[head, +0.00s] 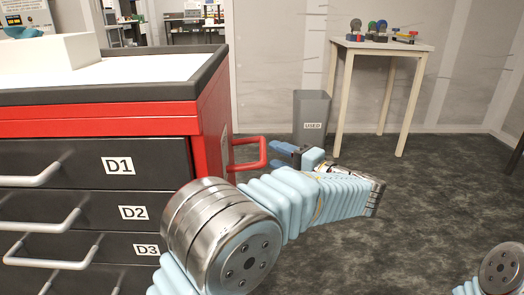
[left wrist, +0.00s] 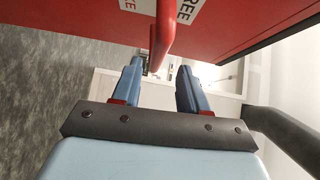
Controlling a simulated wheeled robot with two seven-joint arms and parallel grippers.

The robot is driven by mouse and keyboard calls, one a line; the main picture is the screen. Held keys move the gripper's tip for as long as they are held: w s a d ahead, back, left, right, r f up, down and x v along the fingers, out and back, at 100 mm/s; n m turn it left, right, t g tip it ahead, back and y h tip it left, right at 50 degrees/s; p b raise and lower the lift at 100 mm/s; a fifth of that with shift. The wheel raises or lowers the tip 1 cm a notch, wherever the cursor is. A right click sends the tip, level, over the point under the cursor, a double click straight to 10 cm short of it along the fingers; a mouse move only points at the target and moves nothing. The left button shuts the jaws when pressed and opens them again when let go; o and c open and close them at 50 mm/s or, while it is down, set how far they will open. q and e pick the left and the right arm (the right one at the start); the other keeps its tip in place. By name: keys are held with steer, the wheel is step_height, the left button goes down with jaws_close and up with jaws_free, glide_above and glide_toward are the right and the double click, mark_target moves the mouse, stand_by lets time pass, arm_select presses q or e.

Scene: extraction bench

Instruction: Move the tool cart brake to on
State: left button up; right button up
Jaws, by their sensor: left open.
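The red tool cart (head: 214,105) stands at the left of the head view, with drawers D1, D2 and D3 facing me. A red bar handle (head: 264,154) sticks out from its right side; it also shows in the left wrist view (left wrist: 164,35). Beside it there is a white label reading FREE (left wrist: 188,10) and another, cut off, ending in KE (left wrist: 138,5). My left gripper (head: 278,153) is open at the handle's outer side. In the left wrist view the bar's end appears between its fingertips (left wrist: 160,70); I cannot tell whether they touch. My right gripper is out of view.
A grey bin labelled USED (head: 312,118) stands on the floor behind my left gripper. A pale table (head: 385,46) with small coloured items stands at the back. A white box (head: 45,52) is on the cart top. The floor at right is clear.

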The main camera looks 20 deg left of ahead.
mark_target(263, 147)
arm_select(q)
steer(key=x, duration=0.5)
steer(key=shift+w+a, duration=0.15)
steer(key=shift+a, duration=0.1)
jaws_close()
